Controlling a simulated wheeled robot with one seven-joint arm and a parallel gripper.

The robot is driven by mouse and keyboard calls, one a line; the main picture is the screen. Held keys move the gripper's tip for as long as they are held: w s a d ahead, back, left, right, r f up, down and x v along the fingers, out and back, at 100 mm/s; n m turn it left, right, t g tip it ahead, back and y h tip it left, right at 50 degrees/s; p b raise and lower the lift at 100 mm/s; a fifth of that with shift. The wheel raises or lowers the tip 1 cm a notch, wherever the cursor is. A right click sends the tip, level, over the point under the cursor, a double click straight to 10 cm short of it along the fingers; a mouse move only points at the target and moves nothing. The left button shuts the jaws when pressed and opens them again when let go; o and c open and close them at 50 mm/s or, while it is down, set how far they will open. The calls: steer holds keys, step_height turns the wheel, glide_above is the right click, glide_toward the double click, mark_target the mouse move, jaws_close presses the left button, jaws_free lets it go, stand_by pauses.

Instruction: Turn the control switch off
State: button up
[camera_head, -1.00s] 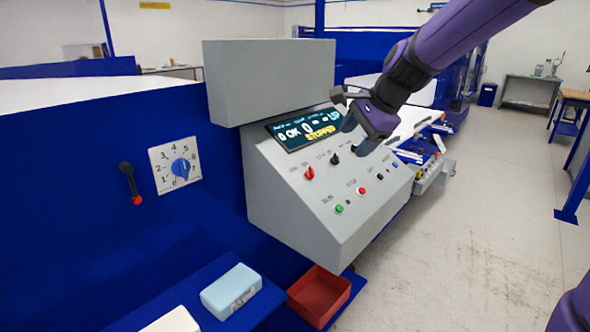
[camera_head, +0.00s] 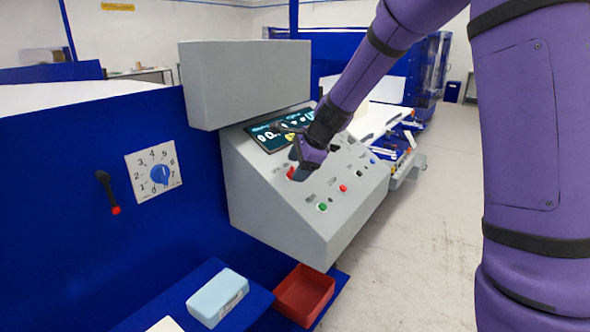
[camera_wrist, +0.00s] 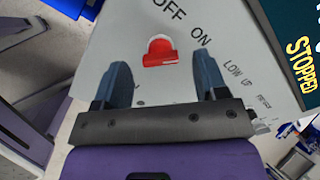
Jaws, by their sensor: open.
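The control switch is a red knob (camera_wrist: 160,52) on the sloped grey panel, with the words OFF and ON printed beside it in the wrist view. In the head view the red knob (camera_head: 291,173) shows partly behind my gripper. My gripper (camera_wrist: 163,75) is open, its two blue-grey fingers on either side of the space just short of the knob. Nothing is between the fingers. In the head view my gripper (camera_head: 297,168) hangs over the panel at the knob; I cannot tell whether it touches the panel.
The grey control box (camera_head: 270,215) carries a display (camera_head: 265,135), which reads STOPPED in the wrist view (camera_wrist: 302,72). A green button (camera_head: 322,207) and a red button (camera_head: 344,188) sit nearby. A dial (camera_head: 160,174), a red bin (camera_head: 305,293) and a light-blue block (camera_head: 217,296) are to the sides.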

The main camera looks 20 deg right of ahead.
steer(key=shift+x, duration=0.9)
steer(key=c, duration=0.9)
